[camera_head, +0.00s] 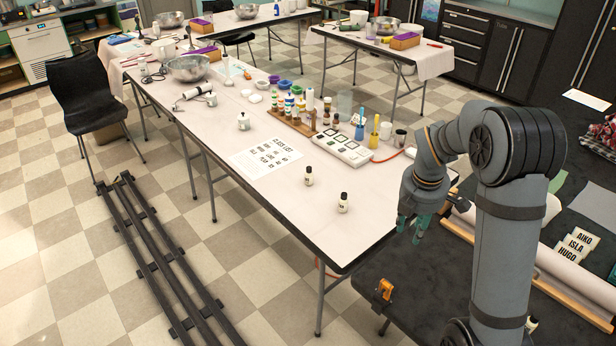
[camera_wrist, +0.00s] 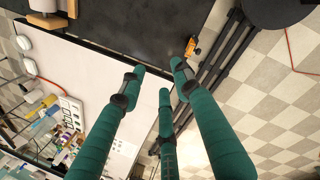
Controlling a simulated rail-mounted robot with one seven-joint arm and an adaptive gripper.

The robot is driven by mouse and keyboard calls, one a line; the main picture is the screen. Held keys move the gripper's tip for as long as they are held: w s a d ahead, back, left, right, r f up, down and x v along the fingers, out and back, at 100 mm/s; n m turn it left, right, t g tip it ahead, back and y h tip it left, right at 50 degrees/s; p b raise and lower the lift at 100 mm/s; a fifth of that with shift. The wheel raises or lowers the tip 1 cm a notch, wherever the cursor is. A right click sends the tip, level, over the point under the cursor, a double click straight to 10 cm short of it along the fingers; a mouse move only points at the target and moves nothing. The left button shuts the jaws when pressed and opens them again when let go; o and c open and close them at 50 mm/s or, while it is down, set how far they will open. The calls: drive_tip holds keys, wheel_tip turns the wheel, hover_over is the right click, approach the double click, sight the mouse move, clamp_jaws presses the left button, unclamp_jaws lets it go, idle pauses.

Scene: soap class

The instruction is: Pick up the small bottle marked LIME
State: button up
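Two small bottles with black caps and pale labels stand upright on the white table (camera_head: 300,228): one bottle (camera_head: 309,177) near the printed sheet, the other bottle (camera_head: 343,204) closer to the front edge. Another small bottle (camera_head: 531,324) is partly hidden behind my arm at the bottom right. The labels are too small to read, so I cannot tell which is LIME. My gripper (camera_head: 416,228) hangs to the right of the two bottles, apart from them. In the wrist view, the teal fingers of my gripper (camera_wrist: 160,78) are spread with nothing between them.
A white tray of square compartments (camera_head: 343,148), a rack of bottles (camera_head: 292,118) and yellow and blue tools stand farther back. An orange object (camera_head: 385,288) lies on the dark table (camera_head: 425,290). Name cards (camera_head: 573,246) are at right. The white table's front is mostly clear.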

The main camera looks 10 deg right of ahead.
drive_tip(key=o, duration=0.4)
idle(0.3)
drive_tip(key=shift+f, duration=0.1)
